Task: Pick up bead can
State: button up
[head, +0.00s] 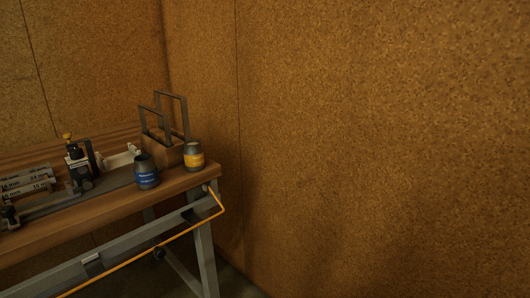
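Two small dark cans stand upright near the right end of a wooden workbench (120,203) in the head view. One can (147,172) has a blue label and an open dark top. The other can (194,156) has a yellow label and stands to its right, close to the bench corner. The label text is too small to read, so I cannot tell which one is the bead can. My gripper is not in view.
A wooden block with upright metal frames (170,130) stands just behind the cans. A clamp-like device (78,160) and marked grey cylinders (28,184) lie to the left. An orange cord (150,241) hangs along the bench front. A cork-like wall (380,140) fills the right.

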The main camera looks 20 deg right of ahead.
aim_at(193, 153)
jog(key=i+l+z, duration=0.5)
jog(key=i+z, duration=0.25)
jog(key=i, duration=0.25)
